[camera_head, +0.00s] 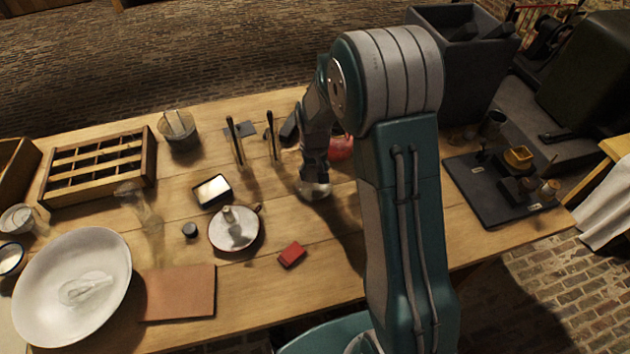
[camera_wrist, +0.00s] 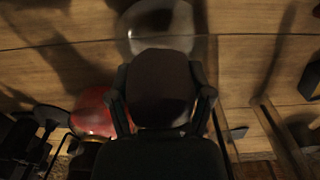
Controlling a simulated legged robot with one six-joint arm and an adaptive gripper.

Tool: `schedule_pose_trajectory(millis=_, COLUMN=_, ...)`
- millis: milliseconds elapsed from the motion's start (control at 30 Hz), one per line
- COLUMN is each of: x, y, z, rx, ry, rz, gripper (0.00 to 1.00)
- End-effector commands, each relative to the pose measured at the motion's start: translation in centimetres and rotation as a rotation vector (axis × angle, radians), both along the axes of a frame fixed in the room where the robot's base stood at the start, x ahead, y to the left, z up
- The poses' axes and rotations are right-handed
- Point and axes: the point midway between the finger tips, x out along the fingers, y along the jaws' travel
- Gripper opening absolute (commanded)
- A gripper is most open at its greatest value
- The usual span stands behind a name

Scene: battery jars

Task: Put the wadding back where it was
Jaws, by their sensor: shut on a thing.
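My gripper (camera_head: 313,172) points down over the middle of the table. In the wrist view its fingers (camera_wrist: 162,100) close on both sides of a dark brown, rounded thing (camera_wrist: 160,80), which I cannot surely name as the wadding. A pale, glassy round thing (camera_head: 313,190) is right below the fingers; it also shows beyond the fingertips in the wrist view (camera_wrist: 160,22). I cannot tell whether it touches the held thing. A pale, crumpled or glassy piece (camera_head: 86,290) lies in the large white bowl (camera_head: 112,262).
A red round thing (camera_head: 341,148) stands just behind my gripper and shows in the wrist view (camera_wrist: 92,112). Upright tools (camera_head: 236,140) stand to the left. A candle dish (camera_head: 250,238), a red block (camera_head: 292,254) and a wooden rack (camera_head: 150,158) are on the table.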

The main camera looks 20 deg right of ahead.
Motion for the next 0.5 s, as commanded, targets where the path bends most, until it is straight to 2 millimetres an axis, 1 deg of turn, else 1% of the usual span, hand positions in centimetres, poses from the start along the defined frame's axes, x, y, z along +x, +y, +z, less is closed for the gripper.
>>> schedule_pose_trajectory(millis=133, x=-0.1, y=0.0, z=-1.5, rx=0.0, ry=0.002, rz=0.0, gripper=0.15)
schedule_pose_trajectory(millis=200, x=-0.1, y=0.0, z=-2.6, rx=0.0, ry=0.004, rz=0.0, gripper=0.15)
schedule_pose_trajectory(millis=300, x=-0.1, y=0.0, z=-3.8, rx=0.0, ry=0.003, rz=0.0, gripper=0.15)
schedule_pose_trajectory(millis=500, x=0.0, y=0.0, z=-3.9, rx=0.0, ry=-0.001, rz=0.0, gripper=0.15)
